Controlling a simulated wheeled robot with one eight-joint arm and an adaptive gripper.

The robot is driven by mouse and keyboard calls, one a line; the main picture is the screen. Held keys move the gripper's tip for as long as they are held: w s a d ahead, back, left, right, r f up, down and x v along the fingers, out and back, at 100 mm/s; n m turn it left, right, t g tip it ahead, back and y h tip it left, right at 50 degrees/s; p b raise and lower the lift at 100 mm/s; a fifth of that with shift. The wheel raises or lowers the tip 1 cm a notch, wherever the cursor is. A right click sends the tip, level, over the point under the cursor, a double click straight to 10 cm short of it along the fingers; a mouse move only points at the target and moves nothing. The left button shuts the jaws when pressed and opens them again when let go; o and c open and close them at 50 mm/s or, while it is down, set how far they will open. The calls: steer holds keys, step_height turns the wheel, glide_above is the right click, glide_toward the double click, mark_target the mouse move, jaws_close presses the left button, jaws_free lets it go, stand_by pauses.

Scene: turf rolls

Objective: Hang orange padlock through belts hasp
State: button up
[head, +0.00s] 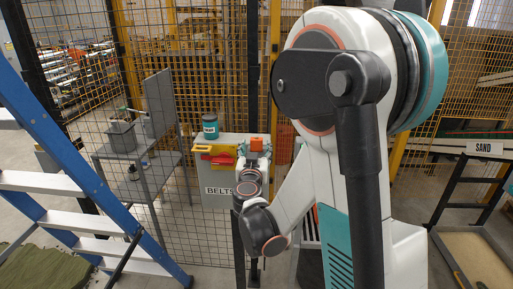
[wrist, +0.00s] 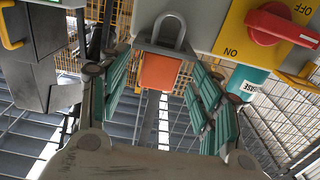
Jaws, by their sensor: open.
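The orange padlock (wrist: 160,72) is between my gripper's two teal fingers in the wrist view, with its grey shackle at the picture's top. My gripper (wrist: 160,100) is open, with a gap on each side of the padlock. A grey metal piece (wrist: 151,46) at the shackle's base may be the hasp; I cannot tell whether the shackle passes through it. In the head view the padlock (head: 256,144) is a small orange block beside the cabinet labelled BELTS (head: 218,190). My wrist hides part of that area.
A red rotary switch on a yellow plate (wrist: 240,28) is close right of the padlock in the wrist view. A teal tin (head: 210,126) stands on the cabinet. A mesh fence (head: 150,60), grey shelf (head: 140,160) and blue ladder (head: 65,140) are to the left.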

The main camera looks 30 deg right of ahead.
mark_target(256, 145)
steer(key=x, duration=0.3)
steer(key=shift+w+d, duration=0.2)
steer(key=shift+w, duration=0.1)
steer(key=c, duration=1.2)
steer(key=shift+r, duration=0.2)
